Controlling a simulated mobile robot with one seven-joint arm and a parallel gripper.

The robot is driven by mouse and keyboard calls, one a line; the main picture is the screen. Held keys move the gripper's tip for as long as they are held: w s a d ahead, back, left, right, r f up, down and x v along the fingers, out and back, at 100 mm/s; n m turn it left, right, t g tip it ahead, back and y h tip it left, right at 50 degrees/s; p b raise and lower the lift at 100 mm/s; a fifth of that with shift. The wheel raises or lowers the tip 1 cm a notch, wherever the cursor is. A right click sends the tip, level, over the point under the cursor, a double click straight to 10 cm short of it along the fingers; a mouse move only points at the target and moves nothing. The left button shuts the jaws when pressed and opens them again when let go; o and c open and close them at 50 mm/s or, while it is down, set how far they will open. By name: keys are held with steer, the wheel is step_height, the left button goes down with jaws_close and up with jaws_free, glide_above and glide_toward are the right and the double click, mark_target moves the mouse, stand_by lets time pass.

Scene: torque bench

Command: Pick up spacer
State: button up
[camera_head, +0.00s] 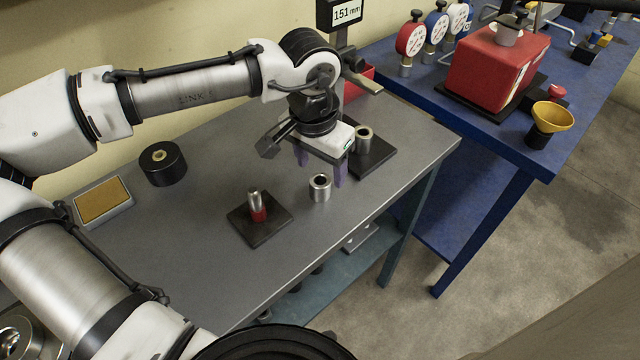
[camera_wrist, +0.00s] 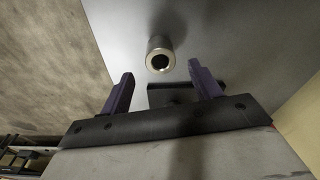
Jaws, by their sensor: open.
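A short hollow metal cylinder, which looks like the spacer (camera_head: 320,188), stands upright on the grey bench. It also shows in the wrist view (camera_wrist: 160,55), where its dark bore faces the camera. My gripper (camera_head: 321,169) is open, with its purple fingers pointing down just behind the spacer. In the wrist view, the fingertips of my gripper (camera_wrist: 161,77) are apart with nothing held, and the spacer appears beyond them, roughly centred. I cannot tell the exact gap.
A black plate (camera_head: 380,158) with another metal cylinder (camera_head: 364,140) lies right of my gripper. Another plate (camera_head: 242,228) bears a red-and-metal post (camera_head: 257,207). A black round part (camera_head: 162,165) and a tan-topped block (camera_head: 103,202) stand left. The bench front is clear.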

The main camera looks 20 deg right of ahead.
mark_target(320, 180)
step_height(320, 180, down, 5)
steer(key=shift+w+r+p, duration=0.1)
steer(key=shift+p, duration=0.3)
steer(key=c, duration=1.2)
steer(key=shift+c, duration=0.5)
steer(key=shift+r, duration=0.1)
